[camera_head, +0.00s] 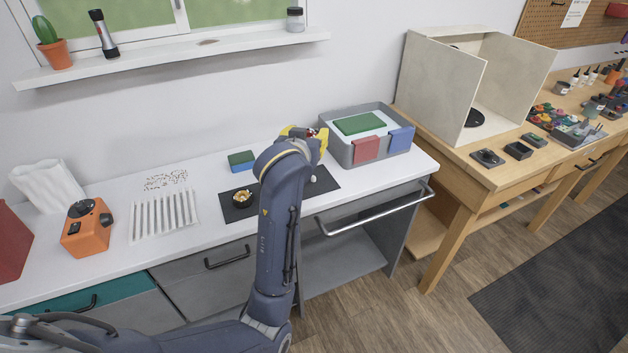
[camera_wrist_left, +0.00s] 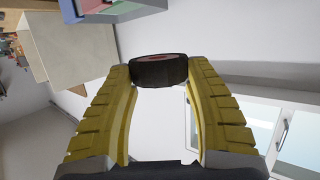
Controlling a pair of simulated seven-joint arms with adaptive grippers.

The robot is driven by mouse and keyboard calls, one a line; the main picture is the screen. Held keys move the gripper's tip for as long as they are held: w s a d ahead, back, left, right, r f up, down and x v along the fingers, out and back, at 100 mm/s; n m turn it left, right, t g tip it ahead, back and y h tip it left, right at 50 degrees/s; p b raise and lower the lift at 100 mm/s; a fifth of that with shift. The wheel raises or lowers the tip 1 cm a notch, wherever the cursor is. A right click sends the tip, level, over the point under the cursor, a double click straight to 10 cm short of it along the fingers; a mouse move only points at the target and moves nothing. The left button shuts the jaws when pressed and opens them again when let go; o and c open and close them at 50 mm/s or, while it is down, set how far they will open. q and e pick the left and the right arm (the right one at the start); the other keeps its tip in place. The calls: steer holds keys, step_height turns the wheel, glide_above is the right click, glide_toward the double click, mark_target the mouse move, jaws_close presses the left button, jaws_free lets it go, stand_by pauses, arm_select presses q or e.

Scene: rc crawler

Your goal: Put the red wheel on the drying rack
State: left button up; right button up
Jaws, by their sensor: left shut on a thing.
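My left gripper (camera_head: 307,134) is above the back of the white counter, left of the grey bin. Its two yellow fingers are shut on a dark-tyred wheel with a reddish hub (camera_wrist_left: 160,70), held between the fingertips in the left wrist view. In the head view the wheel is mostly hidden by the gripper. A white ribbed rack (camera_head: 163,215) lies on the counter to the left, its slots empty. My right gripper is not in view.
A grey bin (camera_head: 385,162) holds red, green and blue pieces. A dark mat (camera_head: 233,211) carries a small bowl (camera_head: 242,198). A blue-green sponge (camera_head: 241,161) lies behind it. An orange device (camera_head: 87,232) stands left of the rack. A window shelf (camera_head: 180,55) runs above.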

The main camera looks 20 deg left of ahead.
arm_select(q)
steer(key=w+a+f+n+y, duration=0.1)
steer(key=w+f+n+y, duration=0.1)
steer(key=w, duration=0.8)
steer(key=shift+w+a+g+y, duration=0.2)
steer(key=shift+g+y, duration=0.2)
steer(key=shift+y, duration=0.1)
glide_above(314, 183)
step_height(314, 183, down, 16)
steer(key=shift+w+r, duration=0.1)
steer(key=shift+f, duration=2.1)
steer(key=o, duration=0.9)
steer(key=shift+f, duration=0.15)
steer(key=shift+o, duration=1.2)
steer(key=shift+r, duration=0.2)
